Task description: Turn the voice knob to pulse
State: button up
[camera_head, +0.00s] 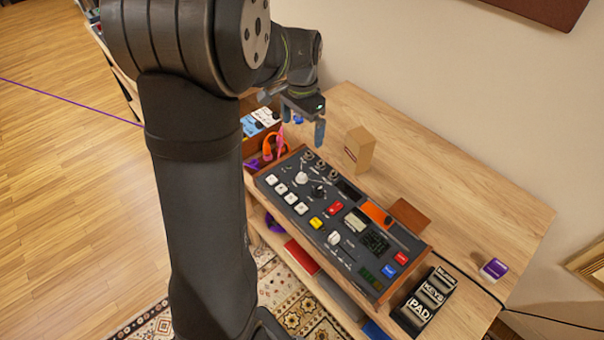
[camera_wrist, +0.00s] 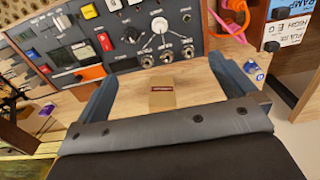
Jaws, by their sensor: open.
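A dark control panel (camera_head: 290,215) in a wooden case lies on the table. Panel labels are too small to read, so I cannot tell which knob is voice. My gripper (camera_head: 303,120) is open and empty, above the table beyond the panel's upper-left end. Its fingers (camera_wrist: 162,68) touch no knob.
A small cardboard box (camera_head: 360,148) stands close to my gripper; the wrist view shows it between the fingers (camera_wrist: 162,96). Orange cables (camera_head: 268,148) lie left of the panel. White push buttons (camera_head: 281,188) and jacks (camera_head: 320,165) surround the knobs.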

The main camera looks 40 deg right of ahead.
jog(key=shift+r, duration=0.45)
